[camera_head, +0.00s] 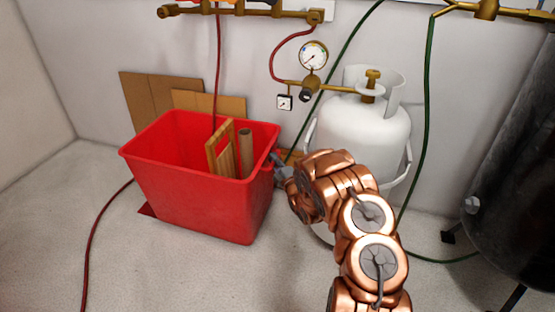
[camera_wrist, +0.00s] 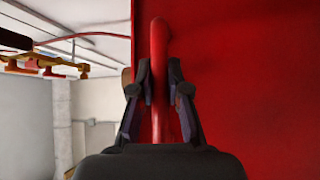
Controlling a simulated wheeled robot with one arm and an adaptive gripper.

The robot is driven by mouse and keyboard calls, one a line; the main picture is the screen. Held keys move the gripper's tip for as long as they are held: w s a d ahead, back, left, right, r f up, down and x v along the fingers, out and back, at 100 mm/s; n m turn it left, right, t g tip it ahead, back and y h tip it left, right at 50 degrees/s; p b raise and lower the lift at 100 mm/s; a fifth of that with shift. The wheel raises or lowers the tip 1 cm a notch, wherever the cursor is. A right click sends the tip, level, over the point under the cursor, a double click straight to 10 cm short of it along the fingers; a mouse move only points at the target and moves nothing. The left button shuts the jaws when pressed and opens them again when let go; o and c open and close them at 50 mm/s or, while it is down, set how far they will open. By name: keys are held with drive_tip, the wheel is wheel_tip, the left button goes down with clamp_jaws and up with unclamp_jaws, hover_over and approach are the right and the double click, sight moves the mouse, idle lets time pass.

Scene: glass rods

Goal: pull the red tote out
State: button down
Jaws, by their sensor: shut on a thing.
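The red tote (camera_head: 195,205) stands upright on the floor left of the gas cylinder, with a wooden frame (camera_head: 220,148) and a cardboard-brown tube (camera_head: 246,150) inside it. My gripper (camera_head: 276,160) is at the tote's right end, near its rim, and is partly hidden by my wrist. In the wrist view, my gripper (camera_wrist: 160,85) has its two dark fingers shut on a red vertical bar, which looks like the tote's handle (camera_wrist: 159,45). The tote's red wall (camera_wrist: 250,80) fills the right of that view.
A white gas cylinder (camera_head: 362,135) with a brass valve stands close right of my gripper. A red hose (camera_head: 92,235) runs on the floor left of the tote; a green hose (camera_head: 428,110) hangs at right. Cardboard (camera_head: 148,98) leans behind the tote. The front floor is clear.

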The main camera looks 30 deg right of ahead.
drive_tip(key=shift+d, duration=0.2)
drive_tip(key=c, duration=1.5)
unclamp_jaws()
drive_tip(key=shift+s, duration=0.1)
drive_tip(key=o, duration=0.4)
drive_tip(key=shift+a, duration=0.1)
drive_tip(key=shift+c, duration=0.2)
drive_tip(key=s+f, duration=0.1)
drive_tip(key=s, duration=0.7)
drive_tip(key=shift+d, duration=0.3)
drive_tip(key=shift+a, duration=0.1)
